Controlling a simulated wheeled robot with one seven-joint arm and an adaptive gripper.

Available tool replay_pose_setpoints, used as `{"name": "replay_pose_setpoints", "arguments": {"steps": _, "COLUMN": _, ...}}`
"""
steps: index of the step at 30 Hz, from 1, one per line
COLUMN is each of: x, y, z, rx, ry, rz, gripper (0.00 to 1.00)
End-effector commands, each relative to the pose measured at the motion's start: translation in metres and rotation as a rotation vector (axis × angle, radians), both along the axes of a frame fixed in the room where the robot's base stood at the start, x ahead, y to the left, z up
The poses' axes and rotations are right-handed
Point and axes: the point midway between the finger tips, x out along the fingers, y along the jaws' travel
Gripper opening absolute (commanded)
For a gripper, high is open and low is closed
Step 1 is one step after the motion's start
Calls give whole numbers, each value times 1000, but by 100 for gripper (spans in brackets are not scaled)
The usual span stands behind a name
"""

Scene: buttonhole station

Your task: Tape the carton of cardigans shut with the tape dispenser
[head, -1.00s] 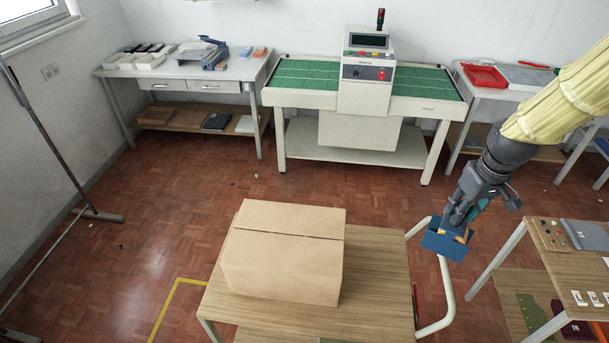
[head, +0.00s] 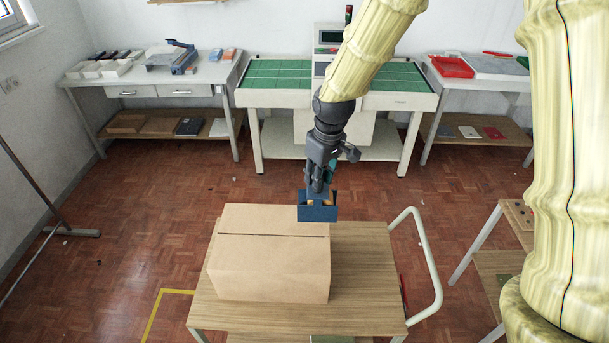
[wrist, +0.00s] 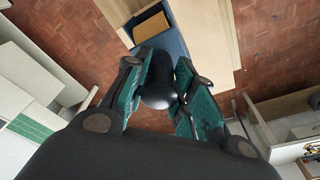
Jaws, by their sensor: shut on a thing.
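The carton (head: 268,265) is a plain brown box on a wood-topped trolley (head: 365,290). Its top flaps lie closed, with a dark seam across the top and no tape visible on it. My gripper (head: 318,188) is shut on the blue tape dispenser (head: 317,213), which hangs below it at the carton's back right top corner. In the head view the dispenser overlaps the carton's edge; I cannot tell whether they touch. In the wrist view, my gripper (wrist: 165,78) grasps a dark rounded handle, with the blue dispenser body (wrist: 172,42) and a tan roll beyond.
The trolley has a white tubular handle (head: 430,260) on its right. Behind stand a machine table with green top (head: 275,82), a left bench (head: 140,75) and a right bench with a red tray (head: 452,66). Red parquet floor lies open between.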

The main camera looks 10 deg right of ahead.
Motion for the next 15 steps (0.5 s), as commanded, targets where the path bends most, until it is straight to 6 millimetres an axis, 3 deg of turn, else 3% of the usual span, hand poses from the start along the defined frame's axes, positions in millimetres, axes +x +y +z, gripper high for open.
{"name": "replay_pose_setpoints", "arguments": {"steps": 8, "x": 0, "y": 0, "z": -12, "rx": -1, "ry": 1, "rz": 1, "gripper": 6}}
{"name": "replay_pose_setpoints", "arguments": {"steps": 15, "x": 0, "y": 1, "z": -38, "rx": 0, "ry": 0, "rz": 2, "gripper": 6}}
